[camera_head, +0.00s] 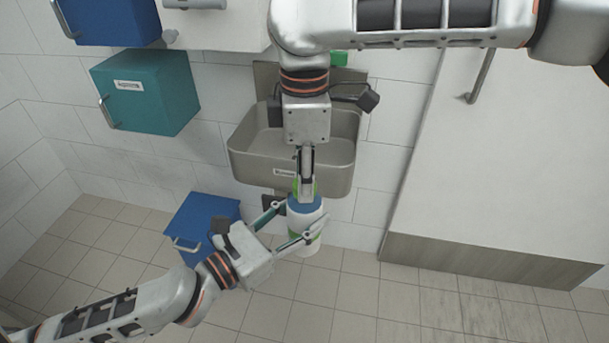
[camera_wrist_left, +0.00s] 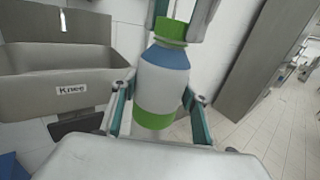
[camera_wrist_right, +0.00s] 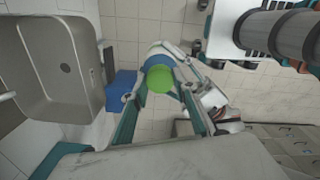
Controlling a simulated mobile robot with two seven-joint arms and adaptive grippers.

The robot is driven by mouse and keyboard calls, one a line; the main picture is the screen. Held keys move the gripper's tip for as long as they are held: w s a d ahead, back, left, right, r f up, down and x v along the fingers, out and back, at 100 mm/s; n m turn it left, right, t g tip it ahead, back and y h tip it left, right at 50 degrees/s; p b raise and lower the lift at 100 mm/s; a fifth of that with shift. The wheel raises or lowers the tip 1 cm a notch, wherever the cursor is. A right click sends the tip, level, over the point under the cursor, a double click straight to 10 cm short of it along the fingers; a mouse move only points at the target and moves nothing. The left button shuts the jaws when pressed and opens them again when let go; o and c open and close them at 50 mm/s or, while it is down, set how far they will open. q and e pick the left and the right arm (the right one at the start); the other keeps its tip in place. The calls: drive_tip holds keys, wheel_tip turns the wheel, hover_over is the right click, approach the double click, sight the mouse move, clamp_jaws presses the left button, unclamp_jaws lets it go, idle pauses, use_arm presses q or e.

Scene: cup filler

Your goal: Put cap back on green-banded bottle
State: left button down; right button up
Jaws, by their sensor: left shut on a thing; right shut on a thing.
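The bottle (camera_head: 308,226) is white with a blue shoulder and a green band low on its body. It also shows upright, slightly tilted, in the left wrist view (camera_wrist_left: 162,82). My left gripper (camera_head: 297,226) is shut around the bottle's body and holds it in the air in front of the sink. The green cap (camera_wrist_left: 171,30) is at the bottle's top, in line with it and seemingly touching; I cannot tell whether it is threaded on. My right gripper (camera_head: 306,188) comes from above and is shut on the cap, which shows between its fingers in the right wrist view (camera_wrist_right: 160,79).
A grey sink (camera_head: 250,160) is on the wall just behind the bottle. A blue bin (camera_head: 203,212) stands on the floor to the left. A teal box (camera_head: 150,92) and a blue box (camera_head: 112,22) hang at upper left. The tiled floor (camera_head: 400,305) at lower right is clear.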

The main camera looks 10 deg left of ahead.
drive_tip(key=m, duration=0.3)
drive_tip(key=o, duration=1.3)
wheel_tip(320, 180, up, 12)
drive_tip(key=shift+f, duration=0.1)
